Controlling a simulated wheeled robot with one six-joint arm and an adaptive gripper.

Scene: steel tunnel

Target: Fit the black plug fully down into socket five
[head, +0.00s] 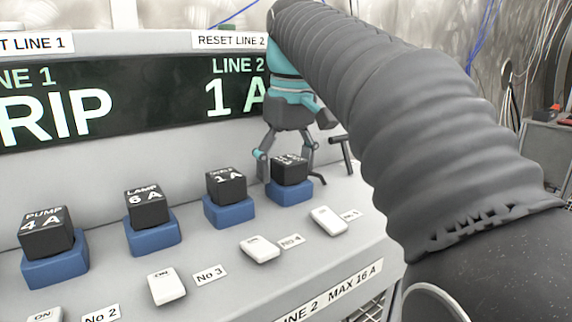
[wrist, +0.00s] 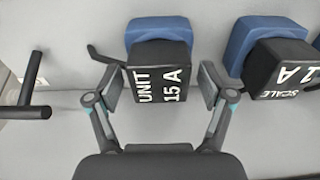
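The black plug (head: 291,168), marked UNIT 15 A in the wrist view (wrist: 160,85), stands in the blue socket (head: 290,192) at the right end of the row, in line with the label that seems to read No 5. The socket shows behind the plug in the wrist view (wrist: 158,28). Whether the plug is fully down cannot be told. My gripper (head: 286,174) is over it with its fingers spread. In the wrist view, the fingers (wrist: 160,88) stand on either side of the plug with small gaps, so it is open. My arm hides part of the panel.
Other black plugs stand in blue sockets to the left: SCALE 1 A (head: 226,185), LAMP 6 A (head: 147,206) and PUMP 4 A (head: 46,232). White switches (head: 328,220) line the front. A dark T-shaped handle (head: 342,152) stands close right of my gripper. The display (head: 130,98) is behind.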

